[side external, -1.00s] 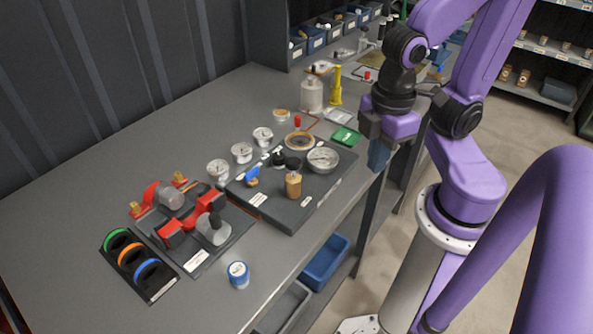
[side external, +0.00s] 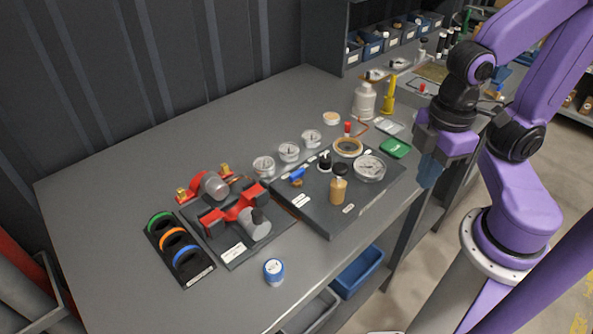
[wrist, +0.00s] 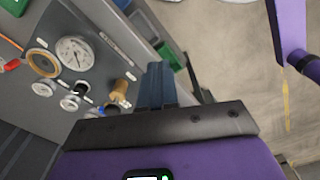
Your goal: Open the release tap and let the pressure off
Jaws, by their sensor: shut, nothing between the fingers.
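A dark panel (side external: 340,222) lies on the bench. It bears a small blue lever (side external: 297,175), which looks like the release tap, though no readable label confirms this. Beside it are a brass cylinder with a dark top (side external: 338,190), a black knob (side external: 324,163) and a large round gauge (side external: 369,168), whose reading is too small to tell. The gauge also shows in the wrist view (wrist: 75,53), at upper left. My gripper (side external: 429,174) is shut and empty. It points down beyond the panel's right edge, apart from the lever. Its fingers (wrist: 156,86) show in the wrist view.
A red pump assembly (side external: 236,210) and a rack of coloured rings (side external: 178,248) stand left of the panel. Small gauges (side external: 289,152), a white bottle (side external: 364,100), a yellow part (side external: 388,95) and a green item (side external: 395,148) stand behind. The bench's left side is clear.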

